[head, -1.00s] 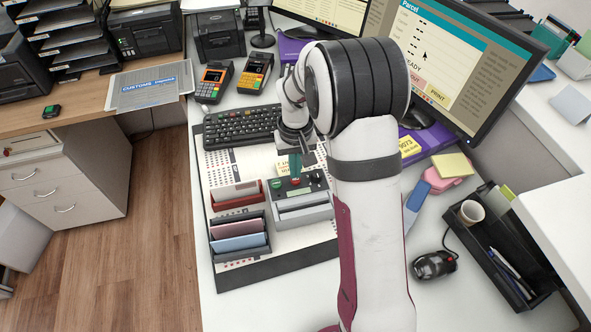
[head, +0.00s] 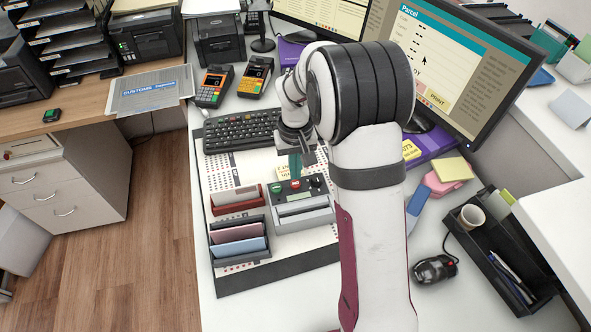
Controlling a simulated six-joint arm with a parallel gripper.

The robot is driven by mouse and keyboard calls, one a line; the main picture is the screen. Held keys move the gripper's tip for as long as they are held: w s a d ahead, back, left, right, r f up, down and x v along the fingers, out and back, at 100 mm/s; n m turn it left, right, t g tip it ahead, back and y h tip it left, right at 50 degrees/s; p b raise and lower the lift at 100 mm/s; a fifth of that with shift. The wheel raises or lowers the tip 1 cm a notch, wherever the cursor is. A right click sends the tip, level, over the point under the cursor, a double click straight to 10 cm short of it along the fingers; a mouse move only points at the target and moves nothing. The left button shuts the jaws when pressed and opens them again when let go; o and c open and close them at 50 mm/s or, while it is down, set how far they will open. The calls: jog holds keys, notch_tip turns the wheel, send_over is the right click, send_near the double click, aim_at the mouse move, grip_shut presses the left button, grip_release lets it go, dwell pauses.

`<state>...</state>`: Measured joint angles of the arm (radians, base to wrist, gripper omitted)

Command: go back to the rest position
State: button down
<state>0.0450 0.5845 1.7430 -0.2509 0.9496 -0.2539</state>
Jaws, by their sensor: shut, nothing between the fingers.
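The fingertips are just above the box's red button (head: 295,184), with a small gap showing. A green button (head: 276,187) and a dark knob sit beside the red one. My arm hides part of the box's right side and part of the monitor.
A keyboard (head: 240,131) lies behind the gripper, with two card terminals (head: 214,86) beyond. Card holders (head: 238,200) stand left of the box. The monitor (head: 455,65) is close behind my arm. A mouse (head: 436,269) and black organiser (head: 500,255) are at right.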

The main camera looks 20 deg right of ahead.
notch_tip(320, 180, up, 7)
jog(key=shift+f, duration=0.15)
dwell(2.5)
dwell(0.4)
jog(key=s+a+r+m+y, duration=0.1)
jog(key=s+a+r+m, duration=0.1)
jog(key=s, duration=1.2)
jog(key=s+a+r+m, duration=0.3)
jog(key=s, duration=1.1)
jog(key=shift+s+a+r+y, duration=0.2)
jog(key=shift+s+y, duration=0.1)
jog(key=shift+y, duration=0.1)
